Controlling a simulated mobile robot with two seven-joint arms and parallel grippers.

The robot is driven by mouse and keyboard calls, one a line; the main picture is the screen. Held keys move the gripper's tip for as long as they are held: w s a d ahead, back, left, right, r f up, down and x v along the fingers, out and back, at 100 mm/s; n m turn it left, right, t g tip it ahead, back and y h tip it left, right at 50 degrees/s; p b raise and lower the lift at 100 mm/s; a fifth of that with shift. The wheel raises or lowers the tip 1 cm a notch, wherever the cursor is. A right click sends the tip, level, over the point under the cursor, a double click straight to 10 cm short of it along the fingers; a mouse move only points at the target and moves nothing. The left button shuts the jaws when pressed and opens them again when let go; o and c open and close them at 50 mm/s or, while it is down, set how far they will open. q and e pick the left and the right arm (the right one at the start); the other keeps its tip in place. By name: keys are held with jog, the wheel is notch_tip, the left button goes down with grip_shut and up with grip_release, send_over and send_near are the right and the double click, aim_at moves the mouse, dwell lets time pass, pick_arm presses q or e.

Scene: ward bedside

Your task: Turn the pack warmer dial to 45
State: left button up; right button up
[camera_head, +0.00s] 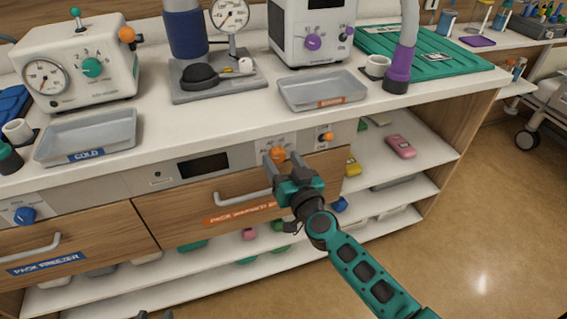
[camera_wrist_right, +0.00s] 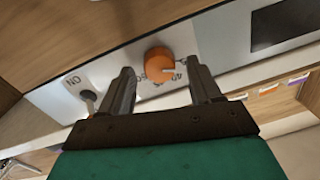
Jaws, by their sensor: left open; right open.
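The pack warmer dial (camera_head: 278,154) is an orange knob on the grey panel above the pack warmer drawer (camera_head: 235,203). In the right wrist view the dial (camera_wrist_right: 159,65) has a pale pointer mark and printed numbers around it; one near the mark looks like 40, the others are too small to read surely. My right gripper (camera_head: 276,160) is open at the dial. Its fingers (camera_wrist_right: 160,72) stand on either side of the knob, with gaps visible. Only the tips of my left gripper (camera_head: 155,315) show at the bottom edge.
In the wrist view a toggle (camera_wrist_right: 88,96) marked ON is close by. The drawer handle (camera_head: 243,199) sticks out below. Trays and machines stand on the counter.

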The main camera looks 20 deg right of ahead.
jog(key=c, duration=1)
jog(key=shift+c, duration=0.2)
